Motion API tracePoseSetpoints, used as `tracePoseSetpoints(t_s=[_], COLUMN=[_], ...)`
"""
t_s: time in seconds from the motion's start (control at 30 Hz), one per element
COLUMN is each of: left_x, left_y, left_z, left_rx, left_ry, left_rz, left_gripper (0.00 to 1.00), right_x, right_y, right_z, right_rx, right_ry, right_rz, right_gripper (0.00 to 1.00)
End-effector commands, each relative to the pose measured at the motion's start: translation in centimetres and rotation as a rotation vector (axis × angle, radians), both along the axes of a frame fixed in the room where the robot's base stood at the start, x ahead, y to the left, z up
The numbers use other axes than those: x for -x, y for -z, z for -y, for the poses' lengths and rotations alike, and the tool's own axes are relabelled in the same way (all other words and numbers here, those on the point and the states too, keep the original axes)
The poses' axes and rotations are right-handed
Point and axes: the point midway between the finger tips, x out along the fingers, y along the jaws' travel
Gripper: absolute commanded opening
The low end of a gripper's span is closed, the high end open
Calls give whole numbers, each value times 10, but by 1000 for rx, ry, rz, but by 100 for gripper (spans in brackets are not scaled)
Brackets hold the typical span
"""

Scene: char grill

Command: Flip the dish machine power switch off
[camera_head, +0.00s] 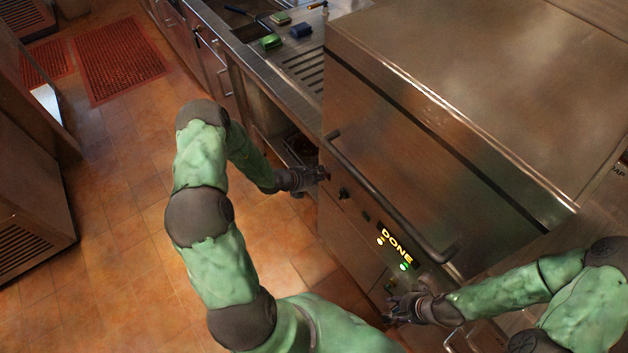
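The dish machine (450,110) is a large steel box on the right, with a dark bar handle (385,195) across its front. Its front panel has a lit "DONE" display (397,246), an amber light (380,240), a green light (404,266) and a small dark switch or knob (344,193). My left gripper (318,175) is at the panel's left end, beside a small red spot and left of the dark knob. Its fingers are too small to read. My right gripper (392,308) is low in front of the panel, below the green light; its fingers are dark and unclear.
A steel counter (300,65) with a ribbed drain area runs back from the machine, holding a green sponge (271,41) and a blue item (300,30). Red floor mats (120,58) lie at the back left. The tiled floor in front is open. A steel cabinet (30,200) stands at left.

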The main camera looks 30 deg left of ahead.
Motion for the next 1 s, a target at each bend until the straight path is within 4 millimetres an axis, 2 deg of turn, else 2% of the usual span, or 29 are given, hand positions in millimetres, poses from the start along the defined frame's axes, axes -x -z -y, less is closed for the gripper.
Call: tracePoseSetpoints(t_s=[0.27,0.4,0.7,1.0], left_x=[-1,-10,-8,-8], left_y=[0,-4,-5,-17], left_z=[0,4,3,4], left_rx=[-1,-1,0,0], left_ry=[1,2,1,1], left_rz=[0,5,1,0], left_gripper=[0,0,0,0], right_x=[0,0,0,0], right_y=[0,5,2,-5], right_z=[0,0,0,0], right_rx=[0,0,0,0], right_ry=[0,0,0,0], right_rz=[0,0,0,0], right_gripper=[40,40,40,40])
